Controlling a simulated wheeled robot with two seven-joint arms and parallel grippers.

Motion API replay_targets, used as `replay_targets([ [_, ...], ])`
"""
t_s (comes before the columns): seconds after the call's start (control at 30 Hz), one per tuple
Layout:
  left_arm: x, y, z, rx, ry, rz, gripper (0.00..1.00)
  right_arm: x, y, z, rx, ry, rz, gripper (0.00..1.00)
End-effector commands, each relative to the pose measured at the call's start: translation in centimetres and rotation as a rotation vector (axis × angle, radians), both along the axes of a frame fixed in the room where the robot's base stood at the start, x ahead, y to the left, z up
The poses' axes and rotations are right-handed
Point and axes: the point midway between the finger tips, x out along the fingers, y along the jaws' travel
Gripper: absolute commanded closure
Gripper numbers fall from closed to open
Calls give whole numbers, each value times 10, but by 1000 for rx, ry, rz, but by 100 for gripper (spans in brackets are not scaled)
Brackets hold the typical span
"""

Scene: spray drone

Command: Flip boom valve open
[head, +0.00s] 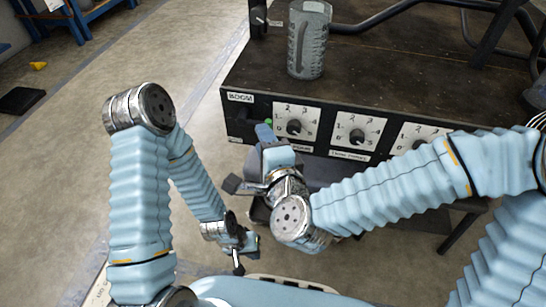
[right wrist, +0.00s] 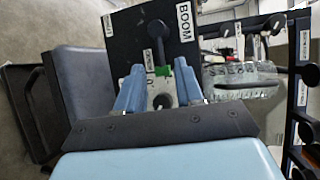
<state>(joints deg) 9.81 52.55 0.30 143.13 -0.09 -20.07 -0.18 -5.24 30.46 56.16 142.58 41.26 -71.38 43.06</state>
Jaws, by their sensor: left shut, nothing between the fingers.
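The boom valve (right wrist: 156,32) shows in the right wrist view as a black lever with a round end on the dark panel, beside the BOOM label (right wrist: 184,22). A small green part (right wrist: 163,71) shows at the lower end of its stem. In the head view the BOOM label (head: 240,97) is on the panel's left end, and my right gripper (head: 264,133) hides most of the valve. My right gripper (right wrist: 158,82) is open, its fingers apart and pointing at the panel; I cannot tell whether they touch the valve. My left gripper (head: 239,264) is shut and empty, low and away from the panel.
Numbered dials (head: 295,127) sit along the panel front, right of the valve. A clear jug (head: 309,42) stands on the dark bench top (head: 400,50). Black tubes (head: 385,16) run above the bench. A dark seat (right wrist: 90,88) shows at left in the right wrist view.

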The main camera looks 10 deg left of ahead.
Motion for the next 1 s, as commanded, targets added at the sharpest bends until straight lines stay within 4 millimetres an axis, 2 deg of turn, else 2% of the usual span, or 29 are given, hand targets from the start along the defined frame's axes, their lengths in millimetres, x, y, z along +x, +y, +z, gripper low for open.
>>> replay_targets([
  [0.07, 0, 0, 3, 0, -1, 0, 100, -21, -10, 7, -3, -9, 3, 64],
  [0.1, 0, 0, -12, -1, 0, 0, 100, -22, -14, 0, 3, -9, -5, 64],
  [0.3, -1, -3, -40, -7, 6, -5, 100, -43, -23, 3, 1, -9, -3, 64],
  [0.6, 0, -3, -51, -6, 0, -2, 100, -61, -33, 12, 0, -4, -1, 64],
  [1.0, 0, -2, -52, -6, 0, -1, 100, -66, -34, 13, 0, 1, 1, 64],
])
